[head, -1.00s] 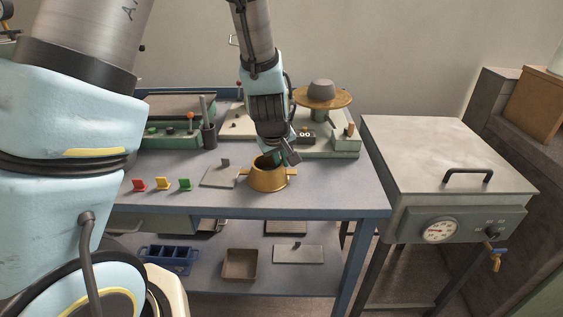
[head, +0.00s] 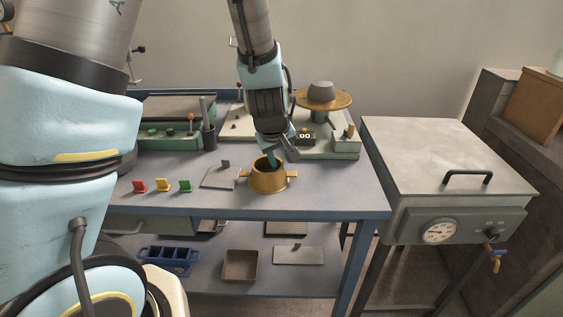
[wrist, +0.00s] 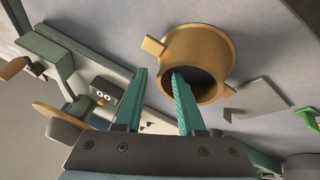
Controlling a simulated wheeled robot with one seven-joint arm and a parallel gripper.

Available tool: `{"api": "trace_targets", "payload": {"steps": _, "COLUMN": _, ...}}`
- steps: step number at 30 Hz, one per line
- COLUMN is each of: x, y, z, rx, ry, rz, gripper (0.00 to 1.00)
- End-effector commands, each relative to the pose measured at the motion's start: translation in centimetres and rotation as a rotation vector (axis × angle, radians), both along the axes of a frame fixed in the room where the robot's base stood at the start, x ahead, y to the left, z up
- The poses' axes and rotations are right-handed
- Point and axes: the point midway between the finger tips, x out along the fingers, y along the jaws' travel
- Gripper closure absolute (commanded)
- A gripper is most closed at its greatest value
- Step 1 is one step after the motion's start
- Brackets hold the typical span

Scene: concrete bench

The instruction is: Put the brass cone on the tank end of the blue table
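The brass cone (head: 267,176), a hollow, open-topped brass piece with side lugs, stands upright near the front of the blue table (head: 330,197). In the wrist view the cone (wrist: 210,50) shows its dark mouth. My gripper (head: 280,157) reaches down to its rim from above. In the wrist view my gripper (wrist: 159,75) has its two teal fingers apart: one over or in the mouth, the other outside, with the cone's wall side between. I cannot tell contact. The grey tank (head: 430,165) with a gauge stands right of the table.
A small lidded plate (head: 221,178) lies close left of the cone; red, yellow and green tags (head: 162,185) stand farther left. A turntable device (head: 322,98) stands behind. The table's right front corner is clear. A blue crate (head: 166,260) is on the lower shelf.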

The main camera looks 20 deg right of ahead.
Motion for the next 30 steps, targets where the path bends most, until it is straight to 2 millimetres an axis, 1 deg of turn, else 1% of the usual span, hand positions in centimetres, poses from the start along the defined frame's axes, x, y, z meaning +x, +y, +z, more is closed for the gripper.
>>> {"api": "trace_targets", "payload": {"steps": 1, "x": -0.4, "y": 0.1, "z": 1.2, "rx": -0.004, "ry": -0.002, "rz": -0.002, "gripper": 0.62}}
{"api": "trace_targets", "payload": {"steps": 6, "x": -1.8, "y": 1.2, "z": 4.8, "rx": -0.004, "ry": -0.002, "rz": -0.003, "gripper": 0.62}}
{"api": "trace_targets", "payload": {"steps": 9, "x": -2.5, "y": 1.7, "z": 6.4, "rx": -0.002, "ry": -0.001, "rz": -0.003, "gripper": 0.62}}
{"api": "trace_targets", "payload": {"steps": 13, "x": -3.1, "y": 2.2, "z": 8.1, "rx": -0.001, "ry": -0.001, "rz": -0.003, "gripper": 0.62}}
{"api": "trace_targets", "payload": {"steps": 18, "x": -3.5, "y": 2.7, "z": 8.9, "rx": -0.001, "ry": 0.001, "rz": -0.002, "gripper": 0.62}}
{"api": "trace_targets", "payload": {"steps": 26, "x": -3.5, "y": 3.0, "z": 9.0, "rx": 0.002, "ry": 0.002, "rz": 0.001, "gripper": 0.62}}
{"api": "trace_targets", "payload": {"steps": 29, "x": -2.8, "y": 4.4, "z": 9.0, "rx": 0.013, "ry": 0.014, "rz": 0.006, "gripper": 0.62}}
{"api": "trace_targets", "payload": {"steps": 30, "x": -2.4, "y": 5.4, "z": 9.1, "rx": 0.023, "ry": 0.021, "rz": 0.006, "gripper": 0.62}}
